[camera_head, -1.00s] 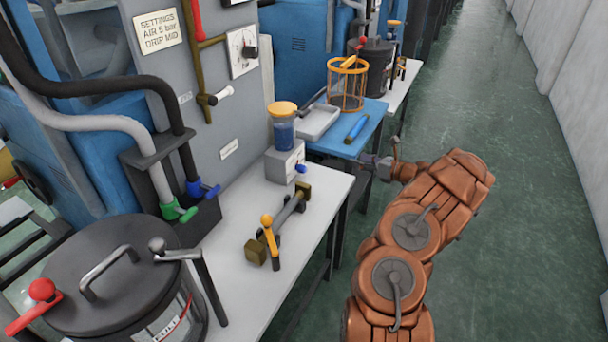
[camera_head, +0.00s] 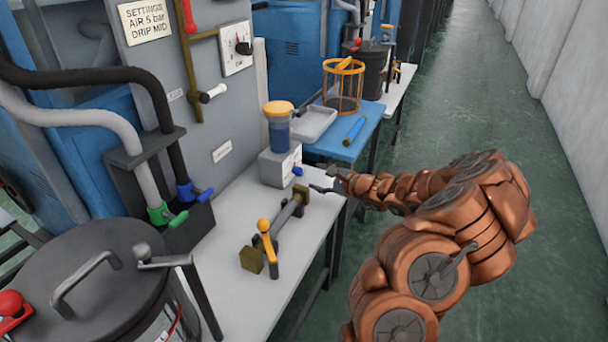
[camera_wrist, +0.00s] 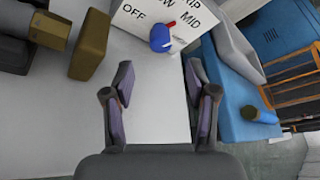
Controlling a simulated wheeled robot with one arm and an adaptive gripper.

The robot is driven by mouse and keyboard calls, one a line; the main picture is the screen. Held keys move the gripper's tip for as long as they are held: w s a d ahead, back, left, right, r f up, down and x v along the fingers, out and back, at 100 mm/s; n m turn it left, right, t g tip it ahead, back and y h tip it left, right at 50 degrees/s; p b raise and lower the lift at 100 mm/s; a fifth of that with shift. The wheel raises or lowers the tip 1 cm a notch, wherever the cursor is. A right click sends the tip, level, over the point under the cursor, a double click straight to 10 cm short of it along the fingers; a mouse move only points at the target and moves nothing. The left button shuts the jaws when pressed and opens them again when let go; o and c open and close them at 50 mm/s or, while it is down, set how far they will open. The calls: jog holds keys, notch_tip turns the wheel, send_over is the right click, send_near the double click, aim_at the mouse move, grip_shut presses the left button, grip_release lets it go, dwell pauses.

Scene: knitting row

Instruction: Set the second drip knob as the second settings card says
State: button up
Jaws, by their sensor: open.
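The settings card (camera_head: 145,22) on the grey panel reads "SETTINGS AIR 5 bar DRIP MID". The blue drip knob (camera_head: 298,171) sits on the front of a grey box (camera_head: 275,167) under a blue jar with a yellow lid. In the wrist view the knob (camera_wrist: 160,38) has a red pointer, and the plate around it shows OFF, a partly hidden word ending in W, and MID. The pointer's exact setting is hard to tell. My gripper (camera_wrist: 160,105) is open and empty, with the knob ahead of its fingers and apart from them. It also shows in the head view (camera_head: 325,188), right of the knob.
A bar with a yellow-handled lever (camera_head: 267,240) lies on the white bench (camera_head: 215,268) near the box. A blue table (camera_head: 345,150) behind holds a tray, a blue cylinder and an orange wire basket. A dark lidded pot (camera_head: 90,280) stands front left. The aisle at right is clear.

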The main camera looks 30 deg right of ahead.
aim_at(303, 172)
jog(key=shift+x, duration=3.7)
jog(key=shift+r, duration=0.1)
